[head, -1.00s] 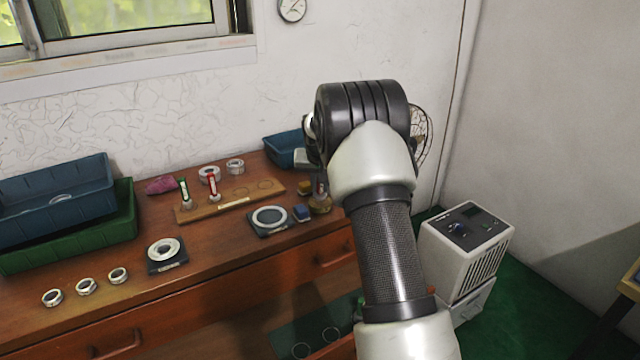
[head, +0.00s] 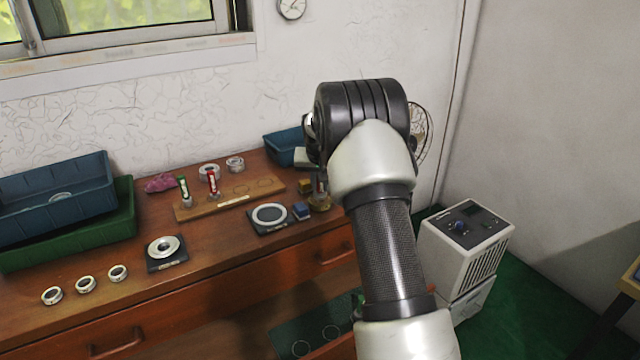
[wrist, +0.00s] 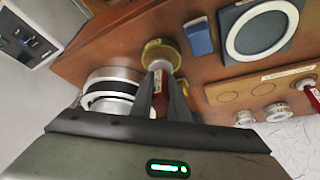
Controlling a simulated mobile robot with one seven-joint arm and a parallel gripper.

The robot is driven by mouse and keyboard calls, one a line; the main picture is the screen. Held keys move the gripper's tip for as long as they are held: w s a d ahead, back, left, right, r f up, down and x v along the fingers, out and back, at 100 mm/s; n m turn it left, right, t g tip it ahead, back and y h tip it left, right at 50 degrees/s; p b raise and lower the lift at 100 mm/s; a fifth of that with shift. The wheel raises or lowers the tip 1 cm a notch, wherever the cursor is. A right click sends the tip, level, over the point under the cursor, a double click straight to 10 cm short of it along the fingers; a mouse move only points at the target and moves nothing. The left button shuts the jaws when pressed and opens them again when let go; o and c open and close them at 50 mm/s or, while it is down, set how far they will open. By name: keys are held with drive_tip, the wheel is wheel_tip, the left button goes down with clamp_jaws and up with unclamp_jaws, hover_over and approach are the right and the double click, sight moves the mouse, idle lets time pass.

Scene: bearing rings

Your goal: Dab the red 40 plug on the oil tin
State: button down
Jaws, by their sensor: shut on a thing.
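My gripper (wrist: 161,92) is shut on a plug with a red handle (wrist: 159,101), which points down at the round brass oil tin (wrist: 163,52). The plug's pale lower end overlaps the tin's opening in the wrist view; I cannot tell whether it touches inside. In the head view the oil tin (head: 320,204) stands near the table's right end, with the gripper just above it and partly hidden by my arm. Another red-handled plug (head: 213,184) and a green-handled plug (head: 184,190) stand on the wooden rack (head: 236,201).
A blue block (head: 301,211) and a dark pad with a pale ring (head: 269,215) lie left of the tin. A large metal cylinder (wrist: 110,90) stands close beside the gripper in the wrist view. A blue bin (head: 283,148) is behind. Several rings lie at the table's front left.

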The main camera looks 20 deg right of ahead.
drive_tip(key=shift+f+b, duration=0.3)
drive_tip(key=shift+f, duration=0.3)
idle(1.1)
drive_tip(key=shift+r+p, duration=2.25)
drive_tip(key=shift+r, duration=1.4)
